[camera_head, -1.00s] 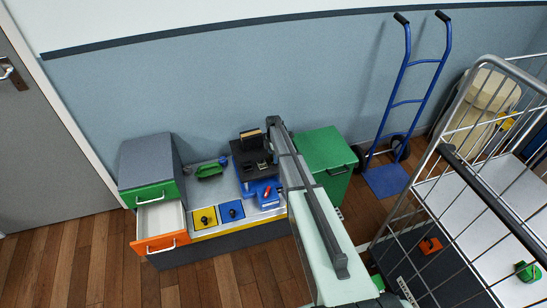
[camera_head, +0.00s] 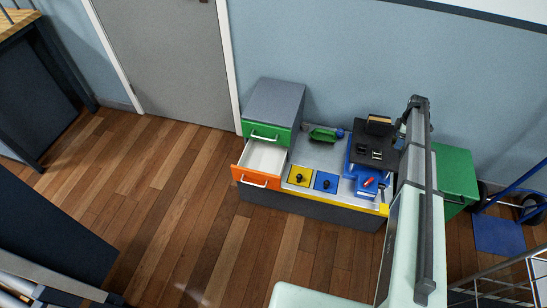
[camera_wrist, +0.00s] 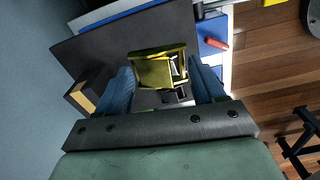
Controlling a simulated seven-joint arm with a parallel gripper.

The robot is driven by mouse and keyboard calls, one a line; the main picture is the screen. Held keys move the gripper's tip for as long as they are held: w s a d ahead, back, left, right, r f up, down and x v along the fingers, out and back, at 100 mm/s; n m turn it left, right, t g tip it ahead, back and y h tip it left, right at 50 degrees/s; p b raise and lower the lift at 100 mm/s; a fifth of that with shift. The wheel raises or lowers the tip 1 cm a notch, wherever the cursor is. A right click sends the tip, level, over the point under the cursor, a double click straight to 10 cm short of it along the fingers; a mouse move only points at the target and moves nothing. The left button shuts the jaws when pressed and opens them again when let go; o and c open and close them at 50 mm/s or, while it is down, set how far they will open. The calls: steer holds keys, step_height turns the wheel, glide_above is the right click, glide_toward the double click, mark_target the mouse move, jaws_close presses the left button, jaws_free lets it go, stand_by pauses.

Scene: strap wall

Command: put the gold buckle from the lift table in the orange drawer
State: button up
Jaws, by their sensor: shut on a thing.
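My gripper (camera_wrist: 163,84) is shut on the gold buckle (camera_wrist: 150,72), which sits between its two blue fingers in the wrist view. The black top of the lift table (camera_wrist: 105,45) is behind the buckle; I cannot tell how big the gap is. In the head view my gripper (camera_head: 402,133) is by the right side of the lift table (camera_head: 366,154), mostly hidden by my arm, and the buckle cannot be made out. The orange drawer (camera_head: 254,179) is pulled out at the left of the bench, its pale inside showing empty.
A shut green drawer (camera_head: 268,136) is above the orange one in the grey cabinet (camera_head: 275,101). A black-and-tan block (camera_head: 379,125) and small dark pieces stand on the table top.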

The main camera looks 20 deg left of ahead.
steer(key=s+a+r+m, duration=0.6)
steer(key=s+r+m, duration=0.2)
steer(key=s+r, duration=0.3)
steer(key=s+a+r+m, duration=0.5)
steer(key=s+r+m, duration=0.3)
steer(key=s+r, duration=0.3)
steer(key=n, duration=0.8)
glide_above(260, 167)
steer(key=s+d, duration=0.1)
steer(key=s, duration=0.2)
step_height(260, 167, down, 19)
step_height(260, 167, down, 27)
steer(key=shift+w+d+f, duration=0.1)
steer(key=shift+w+d, duration=0.05)
steer(key=shift+f, duration=0.15)
